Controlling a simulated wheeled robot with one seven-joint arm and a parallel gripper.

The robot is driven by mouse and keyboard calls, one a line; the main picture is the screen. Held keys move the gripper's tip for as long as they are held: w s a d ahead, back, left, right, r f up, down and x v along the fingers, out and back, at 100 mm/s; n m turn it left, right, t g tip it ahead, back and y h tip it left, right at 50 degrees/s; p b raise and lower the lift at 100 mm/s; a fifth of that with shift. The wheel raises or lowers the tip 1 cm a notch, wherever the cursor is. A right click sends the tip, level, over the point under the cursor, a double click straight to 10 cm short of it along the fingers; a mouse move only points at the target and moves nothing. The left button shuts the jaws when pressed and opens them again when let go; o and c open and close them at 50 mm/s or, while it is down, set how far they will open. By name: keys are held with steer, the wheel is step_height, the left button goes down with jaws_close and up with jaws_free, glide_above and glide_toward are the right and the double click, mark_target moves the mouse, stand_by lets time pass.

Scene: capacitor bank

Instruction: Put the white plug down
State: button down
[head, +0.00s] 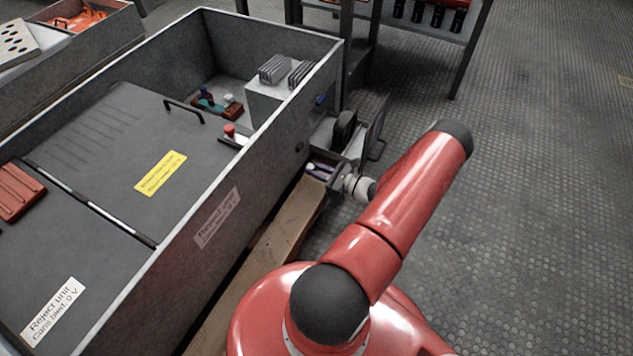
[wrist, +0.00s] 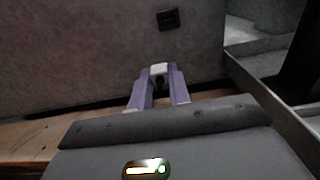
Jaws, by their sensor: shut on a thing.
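My gripper (wrist: 160,78) has purple fingers in the wrist view and is shut on the small white plug (wrist: 158,67) at its tips. Behind the plug is the grey wall of the cabinet, with a small black square fitting (wrist: 168,18) on it, above and apart from the plug. In the head view my gripper (head: 318,168) is low beside the outer right wall of the grey cabinet (head: 262,175), near the end of a wooden beam. The plug is too small there to make out clearly.
The wooden beam (head: 275,250) runs along the cabinet's wall. Inside the cabinet are a finned block (head: 268,100), a small board (head: 215,105) and a grey cover (head: 120,150) with a black handle. A metal bracket (head: 350,135) stands beyond my gripper. The floor at right is open.

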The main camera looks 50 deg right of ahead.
mark_target(316, 184)
steer(key=shift+f+b, duration=0.4)
steer(key=shift+f, duration=2.15)
steer(key=shift+f+b, duration=0.6)
steer(key=c, duration=1.3)
jaws_free()
steer(key=shift+f, duration=0.1)
steer(key=shift+a, duration=0.1)
steer(key=shift+r+p, duration=0.9)
steer(key=shift+r, duration=0.05)
steer(key=v, duration=1.2)
steer(key=shift+f, duration=0.2)
